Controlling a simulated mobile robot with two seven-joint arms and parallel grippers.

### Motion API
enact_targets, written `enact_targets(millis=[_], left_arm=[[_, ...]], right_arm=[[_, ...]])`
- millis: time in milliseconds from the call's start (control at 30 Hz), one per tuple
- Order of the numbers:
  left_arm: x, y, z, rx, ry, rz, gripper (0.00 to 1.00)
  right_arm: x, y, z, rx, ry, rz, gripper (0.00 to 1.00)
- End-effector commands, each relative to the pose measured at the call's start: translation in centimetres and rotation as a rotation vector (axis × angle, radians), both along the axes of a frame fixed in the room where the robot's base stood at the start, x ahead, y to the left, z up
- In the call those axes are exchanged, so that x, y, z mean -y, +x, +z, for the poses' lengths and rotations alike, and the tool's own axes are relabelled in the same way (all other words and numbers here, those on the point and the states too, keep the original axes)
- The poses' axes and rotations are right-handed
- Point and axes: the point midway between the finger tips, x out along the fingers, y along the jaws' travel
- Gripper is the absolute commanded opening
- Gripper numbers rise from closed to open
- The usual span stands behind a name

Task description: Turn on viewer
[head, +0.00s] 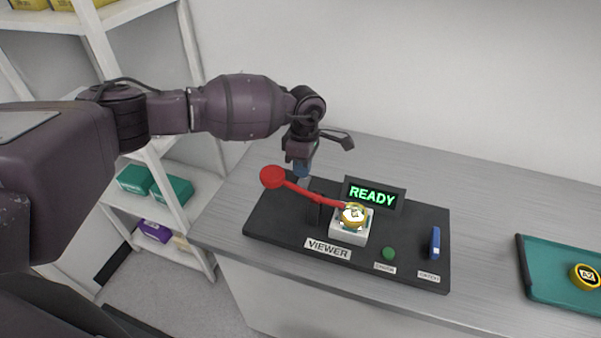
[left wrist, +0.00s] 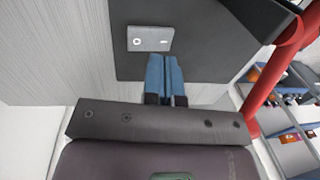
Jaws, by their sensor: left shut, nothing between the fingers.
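The viewer is a dark base (head: 275,222) on the grey counter, labelled VIEWER (head: 327,249). Its display (head: 373,196) reads READY in lit green. A red lever with a round knob (head: 272,177) slants over it. In the left wrist view a small grey rocker switch (left wrist: 150,38) with a circle and a dash mark sits on a dark panel (left wrist: 200,35); I cannot make it out in the head view. My left gripper (head: 301,168) is at the viewer's back left, near the red knob. Its blue fingers (left wrist: 165,75) are shut and empty, just below the switch in the picture.
A gold-ringed piece (head: 354,214) sits on a white block (head: 349,235) under the lever's end. A green button (head: 389,253) and a blue handle (head: 435,243) are to its right. A teal tray (head: 535,285) holds a yellow round piece (head: 585,276). Shelves (head: 190,215) stand at left.

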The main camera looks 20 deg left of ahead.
Motion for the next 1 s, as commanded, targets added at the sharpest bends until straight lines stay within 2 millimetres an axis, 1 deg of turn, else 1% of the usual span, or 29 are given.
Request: enact_targets(millis=[33,167,300,500,700,1000], left_arm=[[0.1,0.2,1.5,0.003,0.0,0.0,0.0],[0.0,-0.1,3.7,0.005,0.0,0.0,0.0],[0.0,-0.4,6.4,0.003,0.001,-0.001,0.0],[0.1,-0.8,9.4,0.002,0.0,0.0,0.0],[0.0,-1.0,10.9,0.0,0.001,0.002,0.0],[0.1,-1.1,11.1,0.0,0.0,0.002,0.0]], right_arm=[[0.0,0.0,0.7,0.002,0.0,0.0,0.84],[0.0,-0.3,-0.2,-0.003,0.002,-0.003,0.84],[0.0,-0.3,-0.8,-0.008,0.002,-0.002,0.84],[-0.1,0.4,-0.7,0.006,0.002,0.002,0.84],[-0.2,0.7,-0.5,0.014,0.002,0.003,0.84],[-0.1,0.4,-0.5,0.009,0.001,0.002,0.84]])
